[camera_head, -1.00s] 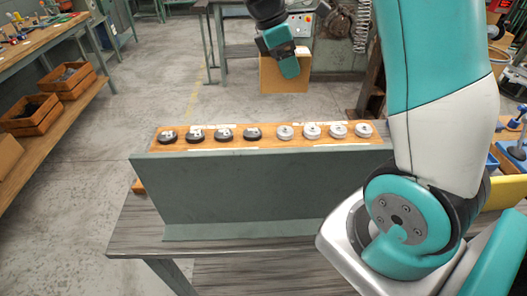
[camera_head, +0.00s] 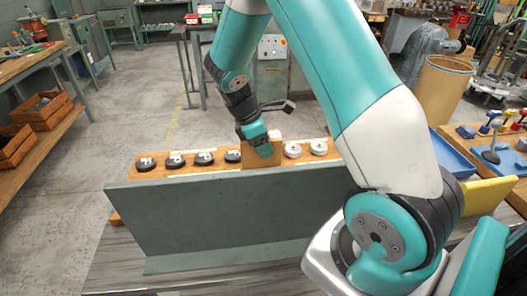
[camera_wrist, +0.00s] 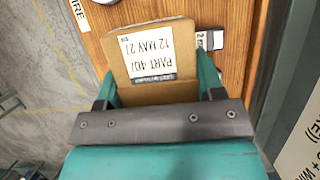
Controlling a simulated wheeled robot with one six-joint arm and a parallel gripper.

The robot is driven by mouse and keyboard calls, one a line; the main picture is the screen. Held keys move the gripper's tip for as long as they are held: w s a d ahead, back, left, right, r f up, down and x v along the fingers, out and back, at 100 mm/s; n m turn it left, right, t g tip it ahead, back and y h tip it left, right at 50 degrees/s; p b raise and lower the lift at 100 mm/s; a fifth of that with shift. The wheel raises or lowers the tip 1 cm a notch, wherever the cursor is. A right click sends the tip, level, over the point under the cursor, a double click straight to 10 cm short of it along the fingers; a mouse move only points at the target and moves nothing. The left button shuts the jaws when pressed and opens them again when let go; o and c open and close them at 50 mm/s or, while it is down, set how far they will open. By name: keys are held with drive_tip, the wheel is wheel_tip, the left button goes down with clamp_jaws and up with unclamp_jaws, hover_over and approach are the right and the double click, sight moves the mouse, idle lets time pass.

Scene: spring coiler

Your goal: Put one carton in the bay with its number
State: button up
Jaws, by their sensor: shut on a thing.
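My gripper (camera_head: 258,140) is shut on a brown cardboard carton (camera_head: 262,155). In the wrist view the carton (camera_wrist: 150,55) sits between my two fingers, with a white label reading "PART 407" and "12 MAY 21". In the head view the carton is at the middle of the wooden board (camera_head: 185,174), in front of some of its discs. I cannot tell whether it touches the board. No numbered bay is clearly readable.
Dark discs (camera_head: 176,161) stand left of the carton and white discs (camera_head: 292,150) right of it. A grey-green upright panel (camera_head: 215,215) stands in front of the board.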

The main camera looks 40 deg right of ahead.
drive_tip(key=shift+f, duration=1.6)
drive_tip(key=shift+f, duration=0.15)
drive_tip(key=o, duration=1.4)
